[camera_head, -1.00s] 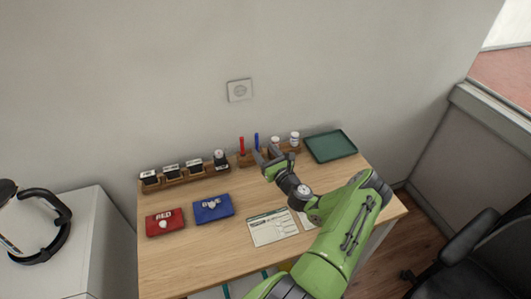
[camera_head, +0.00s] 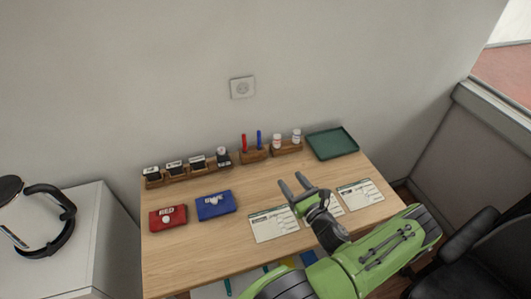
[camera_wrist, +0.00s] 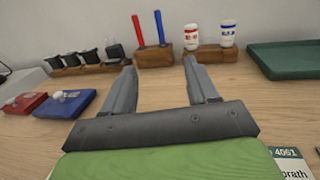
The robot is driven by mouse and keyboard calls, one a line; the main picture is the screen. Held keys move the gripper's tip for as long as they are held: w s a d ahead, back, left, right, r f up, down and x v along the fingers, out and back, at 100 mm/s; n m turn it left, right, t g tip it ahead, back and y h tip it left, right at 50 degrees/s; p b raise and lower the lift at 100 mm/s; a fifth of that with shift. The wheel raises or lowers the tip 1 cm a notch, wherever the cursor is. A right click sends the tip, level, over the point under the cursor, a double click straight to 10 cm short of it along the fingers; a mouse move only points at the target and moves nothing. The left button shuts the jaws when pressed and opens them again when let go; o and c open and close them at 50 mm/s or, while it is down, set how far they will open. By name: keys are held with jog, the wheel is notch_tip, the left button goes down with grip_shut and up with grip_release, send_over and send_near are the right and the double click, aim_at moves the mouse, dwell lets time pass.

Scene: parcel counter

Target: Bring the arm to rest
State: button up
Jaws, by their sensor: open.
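My gripper (camera_head: 294,187) is open and empty above the wooden table (camera_head: 190,255), near its front middle. My green arm reaches in from the lower right and hides part of the table's front edge. In the wrist view the two fingers of my gripper (camera_wrist: 158,72) stand wide apart with nothing between them, pointing toward the back of the table. A white form (camera_head: 273,224) lies to the left of the gripper, and another form (camera_head: 360,193) lies to its right. A third form between them is partly hidden by my gripper.
Black stamps stand in a wooden rack (camera_head: 185,173) at the back left. A red pen (camera_head: 244,143), a blue pen (camera_head: 260,139) and two white bottles (camera_head: 287,140) stand at the back. A green tray (camera_head: 332,143) is back right. Red (camera_head: 168,218) and blue (camera_head: 215,206) pads lie left.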

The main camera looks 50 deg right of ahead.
jog(key=shift+w, duration=0.1)
jog(key=w+a+r+n+g+y, duration=0.3)
jog(key=a+n+g+y, duration=0.1)
jog(key=a+n, duration=0.45)
jog(key=w+a+r+n+g+y, duration=0.2)
jog(key=a+r+n+g+y, duration=0.15)
jog(key=a+n, duration=0.45)
jog(key=w+a+r+n+g+y, duration=0.2)
jog(key=w+a+n+g+y, duration=0.25)
jog(key=n, duration=0.55)
jog(key=s+a+r+n+h, duration=0.3)
jog(key=s+a+r+n, duration=0.2)
jog(key=s+r, duration=0.3)
jog(key=s+a+r+n+h+p, duration=0.1)
jog(key=s+a+r+n+h, duration=0.2)
jog(key=s+a+r+n, duration=0.2)
jog(key=s+r+n, duration=0.3)
jog(key=r, duration=0.1)
jog(key=shift+s+a, duration=0.25)
jog(key=shift+a, duration=0.15)
jog(key=shift+r, duration=0.15)
